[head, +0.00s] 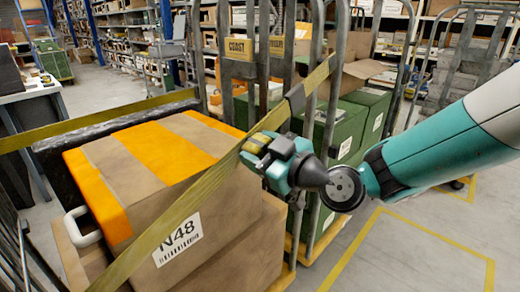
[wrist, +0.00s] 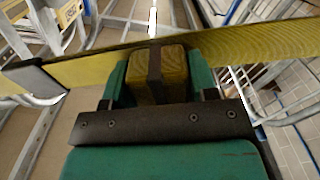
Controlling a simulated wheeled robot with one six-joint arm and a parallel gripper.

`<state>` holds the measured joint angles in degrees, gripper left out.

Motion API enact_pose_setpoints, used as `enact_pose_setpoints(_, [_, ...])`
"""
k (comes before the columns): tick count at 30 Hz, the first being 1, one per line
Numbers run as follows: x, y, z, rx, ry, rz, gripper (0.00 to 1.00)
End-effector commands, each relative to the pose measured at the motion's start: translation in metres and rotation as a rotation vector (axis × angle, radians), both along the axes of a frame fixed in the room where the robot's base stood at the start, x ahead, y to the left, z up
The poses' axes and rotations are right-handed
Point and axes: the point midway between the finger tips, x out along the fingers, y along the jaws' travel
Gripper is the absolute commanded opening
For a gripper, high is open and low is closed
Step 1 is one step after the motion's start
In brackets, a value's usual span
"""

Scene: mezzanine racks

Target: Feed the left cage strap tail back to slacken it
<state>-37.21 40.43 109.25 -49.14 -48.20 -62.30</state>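A long olive-yellow strap (head: 180,212) runs taut and slanting across the front of the left cage, past the carton marked N48 (head: 180,240). Its dark buckle (head: 295,98) sits up and right of my gripper, and also shows at the left in the wrist view (wrist: 35,80). My gripper (head: 262,148) is at the strap, below the buckle. In the wrist view its teal fingers (wrist: 158,82) close on both sides of a folded yellow strap tail (wrist: 173,70) with a dark band round it. The strap passes just beyond the fingertips.
Another yellow strap (head: 90,125) crosses the back left. Upright cage posts (head: 263,60) with COAST plates stand behind. Green crates (head: 330,130) fill the cage to the right. A white handle (head: 80,226) juts out at the left. Floor with yellow lines (head: 420,235) is clear at the right.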

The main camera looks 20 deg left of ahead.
Motion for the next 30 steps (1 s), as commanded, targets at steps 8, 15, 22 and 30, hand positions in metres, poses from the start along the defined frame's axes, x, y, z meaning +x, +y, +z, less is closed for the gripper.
enact_pose_setpoints(8, [0.021,-0.008,0.005,0.006,-0.006,-0.005,0.11])
enact_pose_setpoints(15, [0.060,-0.025,0.024,0.006,-0.006,-0.005,0.11])
enact_pose_setpoints(22, [0.066,-0.028,0.030,0.004,-0.004,-0.005,0.11])
enact_pose_setpoints(30, [0.066,-0.028,0.031,0.004,-0.005,-0.006,0.79])
